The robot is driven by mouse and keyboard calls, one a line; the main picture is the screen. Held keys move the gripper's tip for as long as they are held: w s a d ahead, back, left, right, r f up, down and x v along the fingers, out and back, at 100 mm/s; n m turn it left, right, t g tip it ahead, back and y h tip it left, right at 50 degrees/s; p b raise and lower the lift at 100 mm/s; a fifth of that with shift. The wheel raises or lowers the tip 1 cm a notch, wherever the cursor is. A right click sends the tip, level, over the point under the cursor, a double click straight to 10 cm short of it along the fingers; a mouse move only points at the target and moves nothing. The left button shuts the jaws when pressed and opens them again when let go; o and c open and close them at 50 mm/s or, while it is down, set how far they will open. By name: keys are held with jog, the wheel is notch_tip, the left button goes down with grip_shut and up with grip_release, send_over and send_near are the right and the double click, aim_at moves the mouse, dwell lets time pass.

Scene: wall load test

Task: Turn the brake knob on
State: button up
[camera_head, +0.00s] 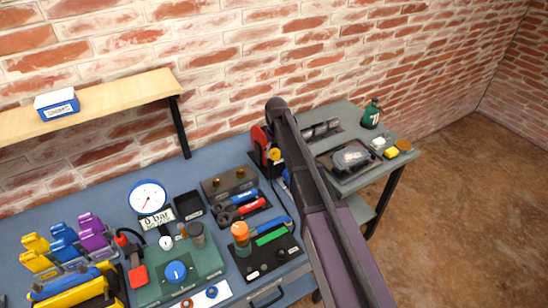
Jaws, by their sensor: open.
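A round blue knob (176,272) sits on a green panel (207,262) at the front of the bench. A small yellow knob (274,154) shows on a red device (259,140) near the wall, partly hidden behind my arm. An orange-topped part (240,232) stands on a black base plate (252,270). No label shows which of these is the brake knob, and I cannot read any knob's setting. My dark arm crosses the picture from the lower right up to the red device. My gripper is not visible.
A gauge (148,196) with a "0 bar" sign stands on the blue bench (110,197). Yellow, blue and purple clips (65,240) are at left. A wooden shelf (125,93) overhangs the back. A grey side table (350,120) holds a green canister (371,115). Floor at right is clear.

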jog(key=shift+f+b, duration=0.35)
jog(key=shift+f, duration=0.2)
jog(key=c, duration=1.1)
